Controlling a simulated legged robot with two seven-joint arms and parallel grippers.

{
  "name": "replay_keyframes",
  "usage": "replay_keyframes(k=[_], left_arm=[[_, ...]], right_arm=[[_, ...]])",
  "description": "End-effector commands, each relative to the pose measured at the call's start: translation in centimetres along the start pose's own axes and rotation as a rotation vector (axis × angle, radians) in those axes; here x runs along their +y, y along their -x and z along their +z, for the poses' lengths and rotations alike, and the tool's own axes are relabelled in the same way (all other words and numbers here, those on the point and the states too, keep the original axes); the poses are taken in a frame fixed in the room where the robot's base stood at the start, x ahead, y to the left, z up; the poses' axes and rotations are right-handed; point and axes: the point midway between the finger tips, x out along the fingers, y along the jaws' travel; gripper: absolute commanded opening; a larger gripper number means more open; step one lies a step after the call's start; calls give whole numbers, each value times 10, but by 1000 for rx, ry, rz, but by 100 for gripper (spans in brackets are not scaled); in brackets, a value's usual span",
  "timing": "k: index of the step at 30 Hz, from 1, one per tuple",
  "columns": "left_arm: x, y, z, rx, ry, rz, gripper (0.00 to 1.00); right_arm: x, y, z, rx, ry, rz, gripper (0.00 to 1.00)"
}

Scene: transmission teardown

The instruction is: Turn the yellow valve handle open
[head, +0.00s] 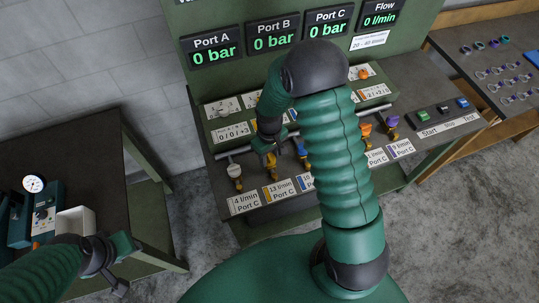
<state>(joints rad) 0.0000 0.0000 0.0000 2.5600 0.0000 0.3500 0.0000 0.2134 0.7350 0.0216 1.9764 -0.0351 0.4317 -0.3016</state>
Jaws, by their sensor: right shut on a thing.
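My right gripper (268,158) points down at the valve row on the bench panel and is shut on a handle. This is at the valve with the yellow-marked label "13 l/min Port C" (281,189). The yellow handle (271,173) is mostly hidden by the gripper, so its exact angle cannot be told. My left gripper (121,267) is at the lower left, away from the valves, and its jaws are too unclear to read.
A white-knobbed valve (233,170) stands left of the gripper and a blue one (301,150) close to its right. Orange (366,131) and purple (392,121) valves stand farther right. Displays above read 0 bar and 0 l/min. A side table (85,165) holds a gauge (34,184).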

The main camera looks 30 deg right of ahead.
Motion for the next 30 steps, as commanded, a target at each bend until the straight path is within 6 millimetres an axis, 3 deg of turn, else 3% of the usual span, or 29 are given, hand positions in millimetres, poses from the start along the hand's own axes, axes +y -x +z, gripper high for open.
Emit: replay_keyframes(k=[17, 18, 23, 30], left_arm=[[0, 1, 0, 0, 0, 0, 36], [0, 1, 0, 0, 0, 0, 36], [0, 1, 0, 0, 0, 0, 36], [0, 1, 0, 0, 0, 0, 36]], right_arm=[[2, 3, -5, 15, 37, 5, 1], [2, 3, -5, 15, 37, 5, 42], [1, 2, -4, 10, 36, 3, 63], [1, 1, -2, 6, 36, 2, 63]])
